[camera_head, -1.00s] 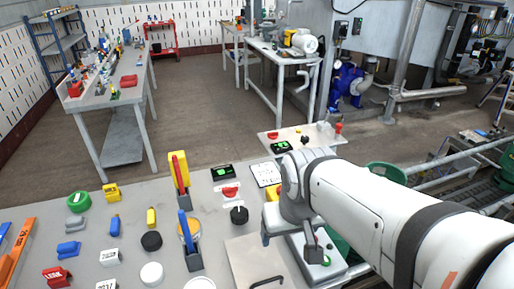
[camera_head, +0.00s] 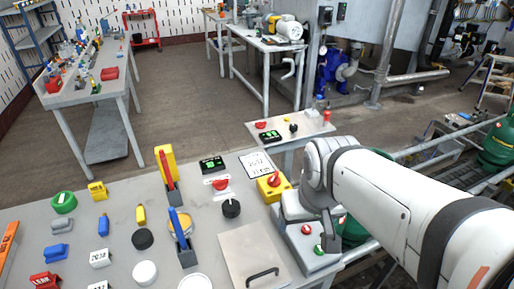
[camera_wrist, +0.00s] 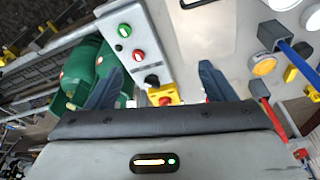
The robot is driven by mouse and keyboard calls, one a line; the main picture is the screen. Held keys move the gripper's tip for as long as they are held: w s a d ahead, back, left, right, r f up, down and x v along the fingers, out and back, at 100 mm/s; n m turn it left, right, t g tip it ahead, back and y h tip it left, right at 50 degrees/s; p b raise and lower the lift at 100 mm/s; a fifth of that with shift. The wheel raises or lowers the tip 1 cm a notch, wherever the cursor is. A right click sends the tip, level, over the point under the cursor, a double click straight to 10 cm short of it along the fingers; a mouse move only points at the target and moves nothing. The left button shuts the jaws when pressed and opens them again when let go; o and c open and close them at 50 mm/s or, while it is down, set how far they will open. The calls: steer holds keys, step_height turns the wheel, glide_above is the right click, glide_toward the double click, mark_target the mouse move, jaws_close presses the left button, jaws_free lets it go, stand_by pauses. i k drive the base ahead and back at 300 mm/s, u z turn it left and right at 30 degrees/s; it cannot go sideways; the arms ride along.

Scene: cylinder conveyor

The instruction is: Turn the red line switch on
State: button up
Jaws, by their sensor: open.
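Several red switches are in view, and I cannot tell which one is the red line switch. In the head view, a red rotary switch on a yellow box (camera_head: 273,184) stands at the table's right edge, left of my arm. A red knob (camera_head: 220,184) sits left of it. A red lever (camera_head: 170,172) stands upright by a yellow plate. The yellow box also shows in the wrist view (camera_wrist: 162,95), between my fingers. My gripper (camera_wrist: 161,68) is open and empty above a grey button box (camera_head: 302,238), apart from the switches. My wrist partly covers that box.
A blue lever (camera_head: 181,228) stands in front of the red one. A black knob (camera_head: 231,208), a green display (camera_head: 212,165) and a metal panel with a handle (camera_head: 254,255) are nearby. Railings and green tanks (camera_wrist: 85,70) lie beyond the table's right edge.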

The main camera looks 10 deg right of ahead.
mark_target(274, 181)
steer(key=z, duration=0.1)
steer(key=k, duration=0.55)
steer(key=u, duration=2.2)
steer(key=k, duration=0.7)
steer(key=z, duration=1.95)
steer(key=i, duration=1)
steer(key=z, duration=0.05)
